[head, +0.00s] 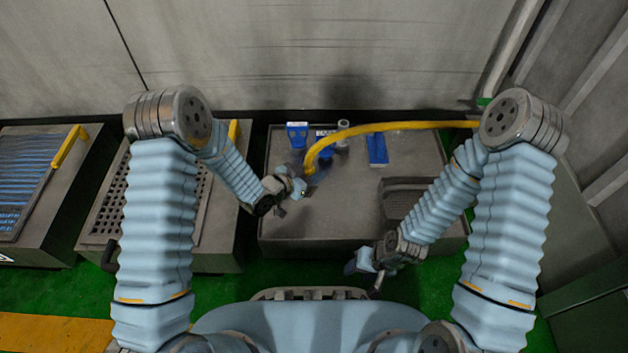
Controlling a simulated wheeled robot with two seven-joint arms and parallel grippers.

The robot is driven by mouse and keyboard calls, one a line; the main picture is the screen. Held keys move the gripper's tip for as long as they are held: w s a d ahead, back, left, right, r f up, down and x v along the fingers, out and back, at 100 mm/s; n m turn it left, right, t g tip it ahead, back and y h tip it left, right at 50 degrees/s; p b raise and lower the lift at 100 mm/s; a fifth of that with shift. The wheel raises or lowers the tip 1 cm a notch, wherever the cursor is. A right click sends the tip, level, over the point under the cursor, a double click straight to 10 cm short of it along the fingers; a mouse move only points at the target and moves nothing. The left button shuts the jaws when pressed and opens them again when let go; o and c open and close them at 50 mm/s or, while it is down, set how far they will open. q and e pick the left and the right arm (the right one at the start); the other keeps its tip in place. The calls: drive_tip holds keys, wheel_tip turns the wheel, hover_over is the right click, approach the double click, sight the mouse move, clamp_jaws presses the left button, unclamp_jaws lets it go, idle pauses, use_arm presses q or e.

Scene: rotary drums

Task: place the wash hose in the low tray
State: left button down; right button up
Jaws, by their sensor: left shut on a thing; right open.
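The yellow wash hose (400,126) comes in from the right, arches across the back of the grey bench and bends down to its end at the left. My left gripper (301,185) is shut on the hose near that end, over the left part of the bench; its fingers partly hide the grip. A dark grey low tray (408,184) sits at the bench's right side, partly hidden by my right forearm. My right gripper (364,274) is open and empty, in front of the bench's front edge.
Blue items (297,131) and a grey cylinder (343,127) stand at the back of the bench (330,222). A blue block (377,149) lies right of them. The bench's middle front is clear. A perforated grey unit (112,205) stands at the left.

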use_arm(q)
drive_tip(key=shift+w+d+f, duration=0.15)
drive_tip(key=shift+w+f, duration=0.05)
drive_tip(key=shift+f, duration=0.05)
drive_tip(key=shift+w+d+f+b, duration=0.15)
drive_tip(key=shift+f+b, duration=0.3)
drive_tip(key=shift+f, duration=1.3)
drive_tip(key=shift+f, duration=0.15)
drive_tip(key=c, duration=0.7)
unclamp_jaws()
drive_tip(key=shift+r, duration=0.3)
drive_tip(key=p+v, duration=0.1)
drive_tip(key=v, duration=1.1)
drive_tip(key=shift+f+p, duration=0.25)
drive_tip(key=shift+p, duration=0.15)
